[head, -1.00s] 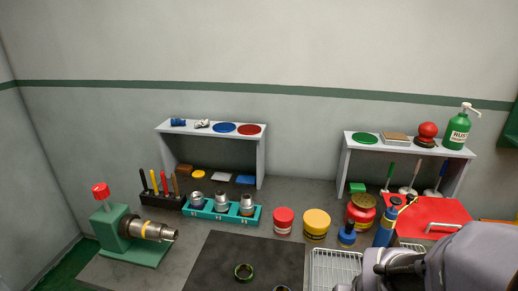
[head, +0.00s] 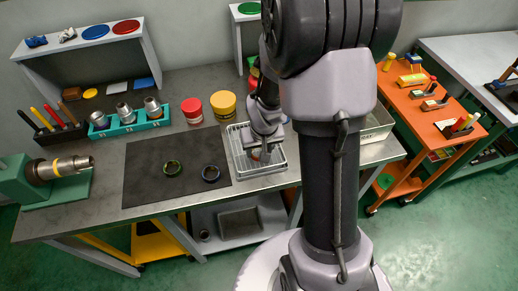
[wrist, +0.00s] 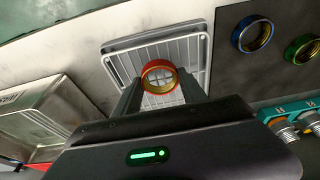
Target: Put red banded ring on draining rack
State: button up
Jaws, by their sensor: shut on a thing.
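My gripper (wrist: 160,88) is shut on the red banded ring (wrist: 160,77), which sits between the two fingertips in the wrist view. The ring's band is red-orange and its opening faces the camera. Behind the ring in that view lies the white wire draining rack (wrist: 120,66). In the head view my gripper (head: 264,150) is over the draining rack (head: 238,160), near its middle. The ring is mostly hidden there by my gripper. I cannot tell whether the ring touches the rack's wires.
Red (head: 192,109) and yellow (head: 223,106) tins stand behind.

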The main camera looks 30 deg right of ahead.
jog(key=shift+f, duration=0.15)
jog(key=o, duration=1.5)
